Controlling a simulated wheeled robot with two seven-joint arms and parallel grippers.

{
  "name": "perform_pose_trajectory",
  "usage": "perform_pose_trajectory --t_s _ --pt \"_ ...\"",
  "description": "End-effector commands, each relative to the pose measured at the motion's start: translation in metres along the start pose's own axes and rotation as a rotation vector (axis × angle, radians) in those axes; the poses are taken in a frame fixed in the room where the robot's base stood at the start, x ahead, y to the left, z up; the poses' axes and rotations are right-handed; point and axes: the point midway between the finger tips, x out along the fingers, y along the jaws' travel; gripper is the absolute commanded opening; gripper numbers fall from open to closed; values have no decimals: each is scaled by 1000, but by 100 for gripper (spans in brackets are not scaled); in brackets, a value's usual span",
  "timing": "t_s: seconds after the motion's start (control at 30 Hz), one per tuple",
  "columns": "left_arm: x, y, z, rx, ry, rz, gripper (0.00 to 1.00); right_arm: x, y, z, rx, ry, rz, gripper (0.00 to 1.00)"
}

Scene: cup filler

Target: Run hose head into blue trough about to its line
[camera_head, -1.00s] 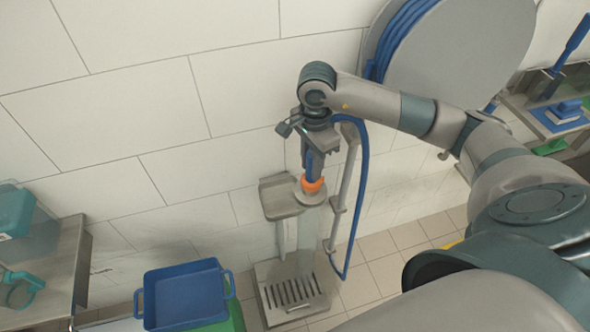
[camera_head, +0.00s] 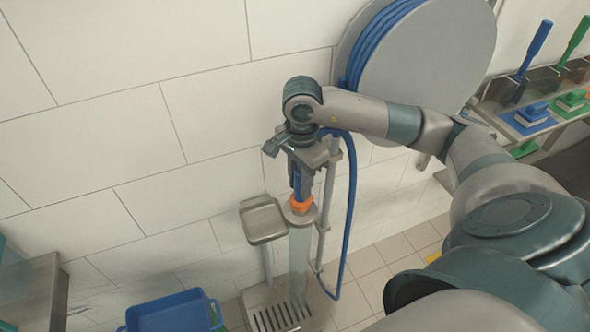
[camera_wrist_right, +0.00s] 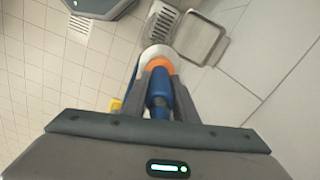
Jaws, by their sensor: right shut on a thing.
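The hose head (camera_head: 302,199) has a blue body, an orange collar and a pale round end. My right gripper (camera_head: 302,170) is shut around its blue body and holds it pointing down in front of the wall. The wrist view also shows the hose head (camera_wrist_right: 159,88) between the two fingers. A pale translucent column runs from its end down to the floor grate; I cannot tell if it is water. The blue trough (camera_head: 172,312) is at the bottom left of the head view, cut off by the edge. Its line and inside level do not show. My left gripper is out of view.
A metal tray holder (camera_head: 263,220) stands just left of the hose head. A slotted metal grate (camera_head: 279,316) lies below. The blue hose (camera_head: 350,215) hangs in a loop at the right. A hose reel (camera_head: 425,60) is on the wall. A shelf with brushes (camera_head: 530,115) is at right.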

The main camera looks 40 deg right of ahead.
Motion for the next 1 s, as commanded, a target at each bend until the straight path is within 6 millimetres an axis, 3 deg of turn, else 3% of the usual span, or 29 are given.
perform_pose_trajectory --t_s 0.27,0.7,1.0 --pt "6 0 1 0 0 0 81 -4 -3 25 -218 -15 -8 3" --pt "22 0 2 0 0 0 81 -21 2 96 -985 -24 -20 3" --pt "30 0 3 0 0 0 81 -31 11 126 -1421 -5 -8 3"
